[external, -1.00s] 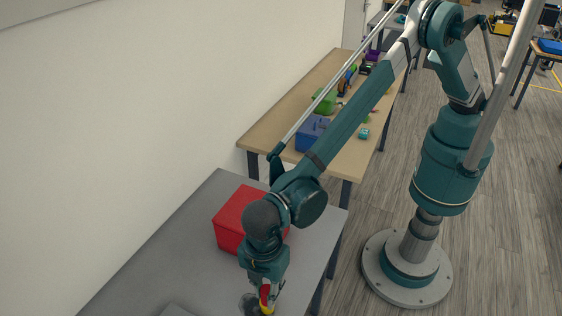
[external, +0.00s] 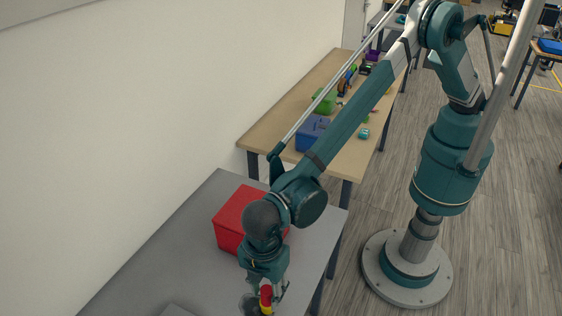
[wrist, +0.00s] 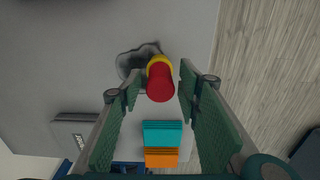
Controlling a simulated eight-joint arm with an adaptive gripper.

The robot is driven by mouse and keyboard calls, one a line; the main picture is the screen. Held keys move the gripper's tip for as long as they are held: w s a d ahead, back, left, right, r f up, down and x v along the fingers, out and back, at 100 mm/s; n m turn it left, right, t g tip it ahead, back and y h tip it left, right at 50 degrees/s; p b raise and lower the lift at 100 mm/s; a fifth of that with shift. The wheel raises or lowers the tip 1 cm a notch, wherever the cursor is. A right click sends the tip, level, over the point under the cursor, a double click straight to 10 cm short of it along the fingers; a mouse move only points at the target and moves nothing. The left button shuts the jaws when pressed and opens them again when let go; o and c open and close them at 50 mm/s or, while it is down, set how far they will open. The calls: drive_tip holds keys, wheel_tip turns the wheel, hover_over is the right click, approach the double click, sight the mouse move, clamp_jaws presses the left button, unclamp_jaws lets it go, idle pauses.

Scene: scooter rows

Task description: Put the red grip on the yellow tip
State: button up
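The red grip (wrist: 160,82) stands between the fingers of my gripper (wrist: 160,88) in the wrist view, with its near end toward the camera. The yellow tip (wrist: 160,62) shows as a yellow band at the far end of the red grip. In the external view the red grip (external: 266,292) sits directly above the yellow tip (external: 266,309), lined up with it. How deep the tip sits in the grip is hidden. My gripper is open, with a clear gap on both sides of the red grip.
A dark grey rounded part (wrist: 135,60) lies by the yellow tip on the grey table (external: 150,265). A red box (external: 232,215) stands behind my wrist. Teal (wrist: 162,134) and orange (wrist: 160,158) pieces show in the wrist view. The table's right edge is close.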

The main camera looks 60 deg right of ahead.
sight(266, 290)
wheel_tip(266, 290, up, 12)
idle(0.6)
idle(0.5)
idle(0.5)
